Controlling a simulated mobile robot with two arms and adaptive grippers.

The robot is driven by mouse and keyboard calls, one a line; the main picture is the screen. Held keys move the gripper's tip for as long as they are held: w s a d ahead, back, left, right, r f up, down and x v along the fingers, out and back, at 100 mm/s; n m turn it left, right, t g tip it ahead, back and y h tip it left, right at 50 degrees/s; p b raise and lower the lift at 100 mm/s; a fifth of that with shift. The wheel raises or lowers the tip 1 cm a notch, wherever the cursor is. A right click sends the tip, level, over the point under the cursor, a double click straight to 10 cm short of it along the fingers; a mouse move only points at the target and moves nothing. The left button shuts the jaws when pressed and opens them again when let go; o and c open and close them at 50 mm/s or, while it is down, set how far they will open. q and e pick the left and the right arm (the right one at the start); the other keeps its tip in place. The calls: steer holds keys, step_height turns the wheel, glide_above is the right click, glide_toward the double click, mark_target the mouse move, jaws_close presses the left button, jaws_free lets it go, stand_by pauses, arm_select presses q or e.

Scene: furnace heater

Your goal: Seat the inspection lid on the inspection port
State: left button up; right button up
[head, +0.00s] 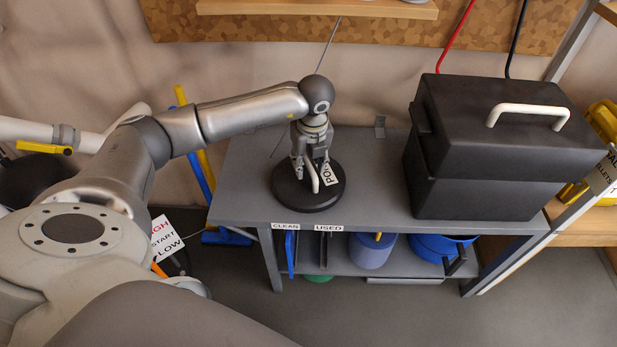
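A round black disc (284,188) with a pale upright handle and a white label reading "PO" lies flat on the grey bench; I take it for the inspection lid. My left gripper (311,172) reaches down over its middle, with the fingers around or beside the handle. The fingers and my wrist hide part of the handle and label, so I cannot tell if the fingers grip it. I cannot make out a separate inspection port; anything under the disc is hidden. My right gripper is not in view.
A large black box (455,185) with a pale top handle stands on the right of the bench (375,170). Bare bench lies between disc and box. A shelf (340,259) below holds blue containers. A wooden ledge (320,9) runs along the back wall.

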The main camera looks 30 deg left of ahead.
arm_select(q)
steer(key=shift+f, duration=0.25)
stand_by(0.5)
jaws_close()
steer(key=shift+r, duration=0.1)
stand_by(0.3)
